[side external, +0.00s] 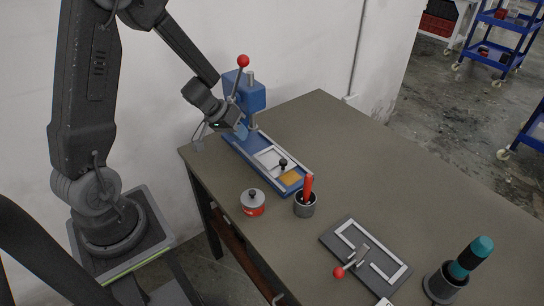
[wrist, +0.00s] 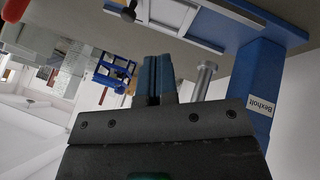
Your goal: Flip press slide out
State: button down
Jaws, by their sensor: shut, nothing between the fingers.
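The blue press (side external: 251,97) stands at the back left of the table, with a red-balled lever (side external: 243,62) rising above it. Its flat blue base runs toward the front, carrying a pale slide frame (side external: 268,156) with a black knob (side external: 283,162) and an orange pad (side external: 290,178) at the near end. My gripper (side external: 241,131) is beside the press column, low over the base; contact cannot be told. In the wrist view its fingers (wrist: 156,80) are together and empty, with the labelled blue column (wrist: 264,75) and a metal rod (wrist: 204,82) to their right.
A red pot with a knob (side external: 252,204) and a grey cup (side external: 304,207) holding a red-handled tool stand in front of the press. A dark fixture plate (side external: 340,243) with a red-balled clamp and a black cup (side external: 440,285) with a teal-topped item are at right. The back right tabletop is clear.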

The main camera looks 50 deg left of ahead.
send_near(272, 166)
jog(key=w+f, duration=0.2)
jog(key=w+a+f, duration=0.1)
jog(key=f, duration=0.1)
jog(key=shift+w+a+f, duration=0.1)
jog(key=shift+w, duration=0.25)
jog(key=shift+w+d, duration=0.3)
jog(key=shift+d, duration=0.25)
jog(key=shift+w+d, duration=0.25)
jog(key=shift+d, duration=0.35)
jog(key=shift+w+d+f, duration=0.1)
jog(key=shift+w+d, duration=0.2)
jog(key=shift+d, duration=0.25)
jog(key=shift+d, duration=2.65)
jog(key=shift+s, duration=0.1)
